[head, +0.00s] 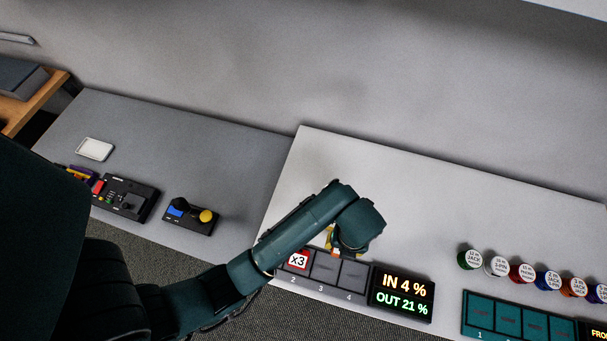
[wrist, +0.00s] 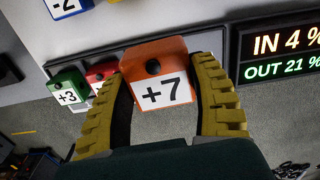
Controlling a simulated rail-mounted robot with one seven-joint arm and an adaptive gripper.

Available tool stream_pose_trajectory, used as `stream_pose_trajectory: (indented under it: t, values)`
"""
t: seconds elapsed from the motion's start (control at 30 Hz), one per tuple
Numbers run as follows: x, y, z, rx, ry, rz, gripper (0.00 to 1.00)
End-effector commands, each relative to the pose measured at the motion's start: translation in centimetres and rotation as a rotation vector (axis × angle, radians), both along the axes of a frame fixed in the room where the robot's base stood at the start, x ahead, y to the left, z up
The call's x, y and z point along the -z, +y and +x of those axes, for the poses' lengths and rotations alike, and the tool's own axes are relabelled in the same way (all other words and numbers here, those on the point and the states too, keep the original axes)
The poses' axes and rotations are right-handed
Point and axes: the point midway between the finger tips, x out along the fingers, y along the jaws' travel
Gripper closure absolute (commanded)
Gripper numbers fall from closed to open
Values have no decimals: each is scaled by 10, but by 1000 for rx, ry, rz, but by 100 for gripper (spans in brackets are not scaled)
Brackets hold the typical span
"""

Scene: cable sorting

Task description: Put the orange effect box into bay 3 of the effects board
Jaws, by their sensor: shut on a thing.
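My gripper (wrist: 163,95) is shut on the orange effect box (wrist: 161,52), labelled +7, with yellow ridged fingers on both sides of it. In the head view only a small piece of the box (head: 332,253) shows below my wrist, just behind the effects board. On the board, bay 3 (head: 324,268) and bay 4 (head: 353,274) look empty. A red x3 box (head: 298,260) sits in bay 2. Bay 1 is hidden by my arm in the head view. Whether the orange box touches anything below is not clear.
A green +3 box (wrist: 69,92) stands beside the red box (wrist: 101,75). A blue -2 box (wrist: 66,7) lies farther back on the table. A display (head: 402,293) reading IN 4 %, OUT 21 % adjoins the board. Several labelled spools (head: 521,273) stand at right.

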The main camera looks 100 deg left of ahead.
Motion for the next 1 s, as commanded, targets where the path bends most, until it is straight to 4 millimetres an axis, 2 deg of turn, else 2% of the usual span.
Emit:
stream_pose_trajectory:
  t: [0.03,0.1,0.27,0.37,0.5,0.8,1.0]
  values:
    - [-6,-15,-8,14,1,-1,80]
    - [-3,-30,-17,27,0,-1,80]
    - [3,-49,-28,46,-1,1,80]
    - [20,-49,-28,49,0,0,80]
    - [52,-49,-28,49,1,-1,80]
    - [99,-49,-28,48,0,0,80]
    - [103,-48,-27,48,-2,2,80]
